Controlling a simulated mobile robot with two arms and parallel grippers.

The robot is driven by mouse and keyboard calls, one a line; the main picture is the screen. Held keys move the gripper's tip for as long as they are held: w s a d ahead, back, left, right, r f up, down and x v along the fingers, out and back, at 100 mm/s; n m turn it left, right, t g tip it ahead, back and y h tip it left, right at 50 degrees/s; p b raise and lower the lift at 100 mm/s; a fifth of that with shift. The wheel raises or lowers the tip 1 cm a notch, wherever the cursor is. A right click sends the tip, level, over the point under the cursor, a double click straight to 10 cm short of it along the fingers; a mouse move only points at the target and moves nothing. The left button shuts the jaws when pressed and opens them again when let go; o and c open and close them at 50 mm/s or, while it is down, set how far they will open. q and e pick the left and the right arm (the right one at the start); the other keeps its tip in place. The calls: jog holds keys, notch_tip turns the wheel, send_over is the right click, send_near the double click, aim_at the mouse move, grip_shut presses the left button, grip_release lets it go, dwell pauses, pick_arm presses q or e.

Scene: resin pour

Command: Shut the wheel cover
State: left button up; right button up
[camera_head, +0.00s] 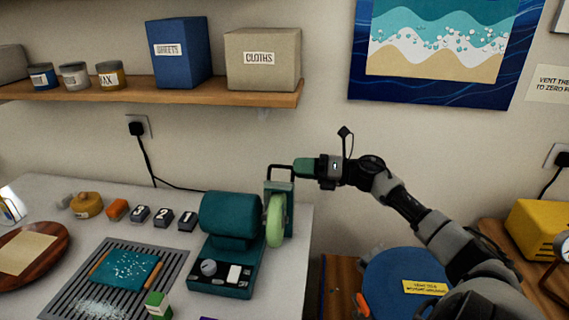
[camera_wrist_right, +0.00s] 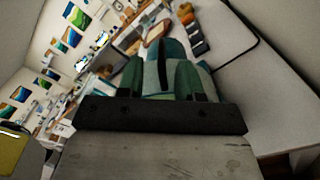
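The teal grinding machine (camera_head: 231,232) stands on the pale bench, with its light green wheel (camera_head: 275,221) at its right end. The wheel cover (camera_head: 279,190) stands raised above the wheel, leaving the wheel's side bare. A thin black handle bar runs from the cover to my right gripper (camera_head: 304,168). The right gripper's teal fingers are close together at the bar's end. In the right wrist view the fingers (camera_wrist_right: 165,72) leave only a narrow dark slit between them; the handle itself is hard to make out there. My left gripper is not in view.
Left of the machine lie numbered dark blocks (camera_head: 160,217), a grey slatted mat (camera_head: 178,262) with a teal panel (camera_head: 126,271), and a small green box (camera_head: 157,305). A blue round lid (camera_head: 395,288) is below my right arm. The shelf (camera_head: 150,94) hangs above.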

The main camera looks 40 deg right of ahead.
aim_at(285, 167)
jog(key=shift+p+x, duration=0.6)
jog(key=shift+x, duration=1.75)
jog(key=shift+f, duration=0.1)
jog(key=shift+w+d, duration=0.1)
grip_shut()
